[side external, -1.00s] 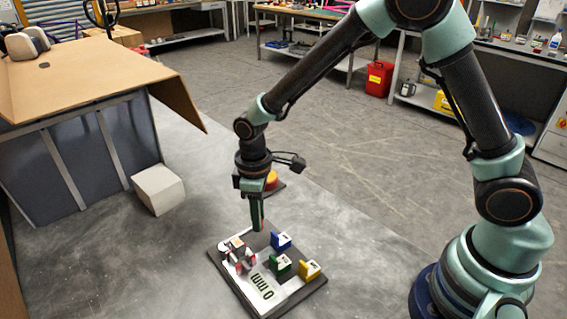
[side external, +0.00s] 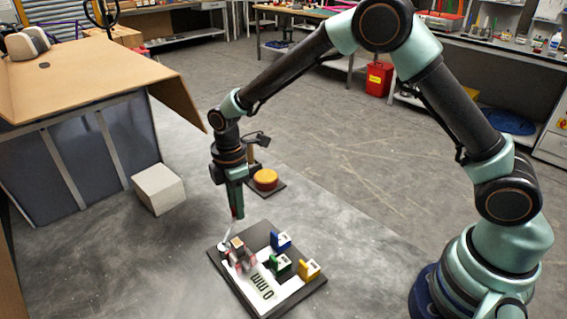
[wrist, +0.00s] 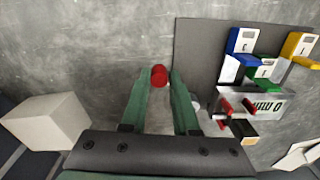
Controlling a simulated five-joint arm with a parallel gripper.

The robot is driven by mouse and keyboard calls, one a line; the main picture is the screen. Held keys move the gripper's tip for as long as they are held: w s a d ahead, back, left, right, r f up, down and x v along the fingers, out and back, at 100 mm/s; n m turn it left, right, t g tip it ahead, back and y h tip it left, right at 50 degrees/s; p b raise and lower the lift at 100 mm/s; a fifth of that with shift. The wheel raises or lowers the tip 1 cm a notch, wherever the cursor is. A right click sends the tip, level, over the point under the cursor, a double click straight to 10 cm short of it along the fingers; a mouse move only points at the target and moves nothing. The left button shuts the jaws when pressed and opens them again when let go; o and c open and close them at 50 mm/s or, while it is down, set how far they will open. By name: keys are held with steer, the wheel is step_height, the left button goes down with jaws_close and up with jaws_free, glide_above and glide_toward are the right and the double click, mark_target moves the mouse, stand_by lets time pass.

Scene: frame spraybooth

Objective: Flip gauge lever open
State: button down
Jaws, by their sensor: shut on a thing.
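The gauge (side external: 262,287) is a white plate reading "0 mm" on a dark base board (side external: 300,299); its red jaws (side external: 241,259) sit at the left. The plate also shows in the wrist view (wrist: 270,102). The lever (side external: 226,233) is thin and pale, rising at a tilt from a round pivot (side external: 223,246) at the board's left corner. My gripper (side external: 237,214) points down above that corner. In the wrist view, my green fingers are shut on the lever's red knob (wrist: 158,75). The lower shaft is largely hidden there.
Blue (side external: 280,241), green (side external: 281,267) and yellow (side external: 309,270) numbered blocks stand on the board, right of my gripper. An orange button (side external: 266,178) on a dark base is behind. A white box (side external: 158,188) stands to the left. The floor around the board is clear.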

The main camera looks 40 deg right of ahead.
steer(key=shift+w+a+n, duration=0.55)
steer(key=shift+a+n, duration=0.05)
steer(key=shift+n, duration=0.4)
steer(key=shift+w+a+n, duration=0.5)
steer(key=shift+a+n, duration=0.05)
steer(key=shift+n, duration=0.45)
steer(key=c, duration=0.7)
jaws_free()
steer(key=shift+r, duration=0.1)
step_height(320, 180, up, 12)
steer(key=shift+f, duration=0.1)
